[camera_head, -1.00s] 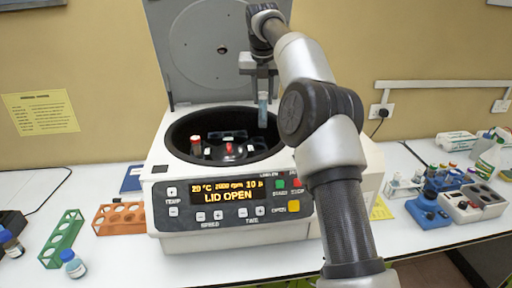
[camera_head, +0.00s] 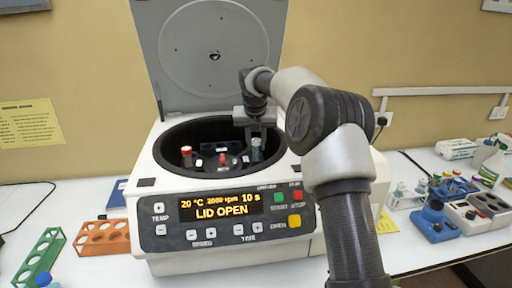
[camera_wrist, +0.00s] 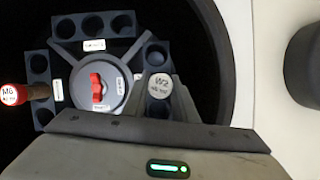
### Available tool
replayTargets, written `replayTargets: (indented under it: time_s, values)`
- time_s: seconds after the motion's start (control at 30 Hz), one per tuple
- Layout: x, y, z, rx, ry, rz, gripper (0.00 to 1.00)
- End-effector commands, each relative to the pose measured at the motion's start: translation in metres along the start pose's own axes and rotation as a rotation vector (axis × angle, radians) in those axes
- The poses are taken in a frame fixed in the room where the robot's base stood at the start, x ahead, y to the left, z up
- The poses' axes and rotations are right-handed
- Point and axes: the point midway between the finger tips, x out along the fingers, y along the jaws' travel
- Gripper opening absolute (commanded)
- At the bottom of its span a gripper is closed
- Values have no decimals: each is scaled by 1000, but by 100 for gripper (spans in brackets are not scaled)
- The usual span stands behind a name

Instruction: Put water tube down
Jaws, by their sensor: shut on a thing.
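The water tube (camera_wrist: 160,86), with a pale cap marked W2, is between the fingers of my gripper (camera_wrist: 160,95), which is shut on it. In the head view the tube (camera_head: 256,149) hangs upright below my gripper (camera_head: 255,135), inside the bowl at its right side. In the wrist view it is over the right-hand bucket (camera_wrist: 155,54) of the rotor; I cannot tell how far it is inserted. The centrifuge (camera_head: 160,245) has its lid (camera_head: 213,50) up and its display reads LID OPEN.
A red-capped tube (camera_wrist: 14,94), marked M6, stands in the left bucket (camera_wrist: 40,64). A red knob (camera_wrist: 97,88) is at the rotor's centre. The bowl wall rises close to my gripper's right. An orange rack (camera_head: 103,238) and green rack (camera_head: 40,258) lie to the left.

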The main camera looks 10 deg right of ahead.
Motion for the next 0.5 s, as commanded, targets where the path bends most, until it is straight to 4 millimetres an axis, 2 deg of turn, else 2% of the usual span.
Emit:
replayTargets:
  time_s: [0.07,0.4,0.43,0.5]
  values:
    - [8,0,-4,0,0,-1,0]
    - [11,0,-5,1,0,0,0]
    - [11,0,-5,1,-1,0,29]
    - [11,0,-5,1,0,0,40]
